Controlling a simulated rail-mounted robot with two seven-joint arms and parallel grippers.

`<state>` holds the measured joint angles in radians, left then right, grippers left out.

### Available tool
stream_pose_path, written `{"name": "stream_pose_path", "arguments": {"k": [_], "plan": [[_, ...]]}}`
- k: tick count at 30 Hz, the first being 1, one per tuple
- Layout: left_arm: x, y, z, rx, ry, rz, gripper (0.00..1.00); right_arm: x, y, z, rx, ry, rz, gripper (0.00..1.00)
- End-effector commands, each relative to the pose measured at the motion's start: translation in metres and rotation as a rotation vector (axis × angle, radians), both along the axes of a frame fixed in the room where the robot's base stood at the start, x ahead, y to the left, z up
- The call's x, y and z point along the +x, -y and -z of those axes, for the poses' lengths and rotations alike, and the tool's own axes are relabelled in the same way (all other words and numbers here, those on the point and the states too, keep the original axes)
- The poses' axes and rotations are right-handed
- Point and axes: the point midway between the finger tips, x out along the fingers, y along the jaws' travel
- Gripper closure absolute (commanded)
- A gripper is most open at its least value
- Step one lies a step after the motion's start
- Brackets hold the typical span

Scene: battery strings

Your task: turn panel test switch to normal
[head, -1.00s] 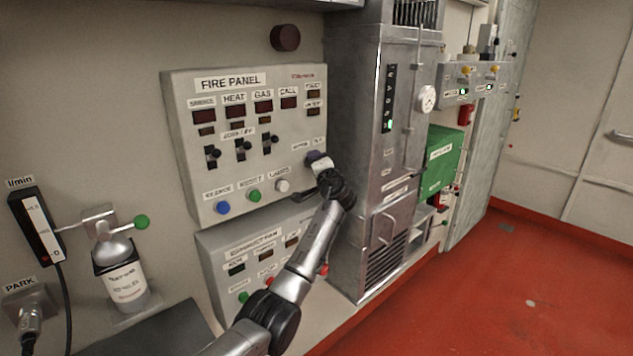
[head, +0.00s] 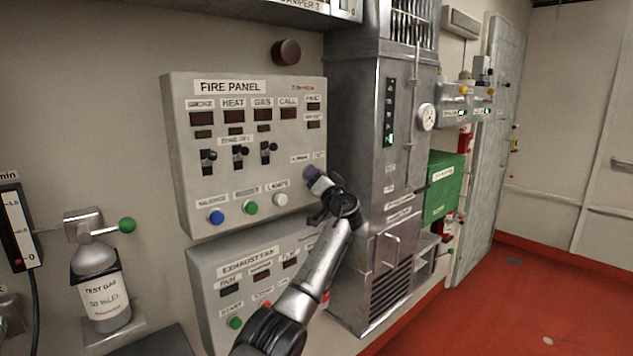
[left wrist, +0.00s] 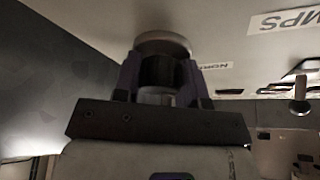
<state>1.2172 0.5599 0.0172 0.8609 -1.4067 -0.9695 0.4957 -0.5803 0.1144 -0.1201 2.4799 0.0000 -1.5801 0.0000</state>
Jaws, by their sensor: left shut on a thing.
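The grey fire panel (head: 250,190) hangs on the wall in the middle of the head view. My left gripper (head: 313,178) is at its lower right part, where the panel test switch is, and its arm hides most of the switch. In the left wrist view the gripper (left wrist: 160,88) is shut on the round, dark-bodied switch (left wrist: 162,68), with a pale disc around its base. A label beginning "NOR" (left wrist: 215,66) is beside the switch. The switch's exact angle cannot be told. My right gripper is not in view.
Three zone toggles (head: 240,152) and blue, green and white buttons (head: 250,207) are left of the gripper. The exhaust fan panel (head: 210,268) is below. A metal cabinet (head: 365,150) stands close on the right. A test gas bottle (head: 103,300) is at the left.

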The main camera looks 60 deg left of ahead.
Motion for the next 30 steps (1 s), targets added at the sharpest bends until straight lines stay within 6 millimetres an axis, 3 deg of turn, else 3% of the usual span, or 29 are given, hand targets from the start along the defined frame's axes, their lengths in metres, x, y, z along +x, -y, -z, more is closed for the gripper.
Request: {"name": "stream_pose_path", "arguments": {"k": [14, 15, 21, 30], "plan": [[-0.0001, 0.0001, -0.0007, 0.002, 0.013, 0.0, 0.85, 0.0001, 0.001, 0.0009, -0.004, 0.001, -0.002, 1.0], [-0.0001, 0.0001, -0.0007, 0.002, 0.013, 0.0, 0.59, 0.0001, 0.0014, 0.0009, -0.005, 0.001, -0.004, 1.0], [-0.0001, 0.0001, -0.0004, 0.001, 0.012, 0.0, 0.4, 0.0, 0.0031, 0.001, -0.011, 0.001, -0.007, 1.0], [0.0002, 0.0013, 0.0004, 0.001, 0.011, 0.0, 0.37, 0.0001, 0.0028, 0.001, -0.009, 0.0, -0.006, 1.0]]}}
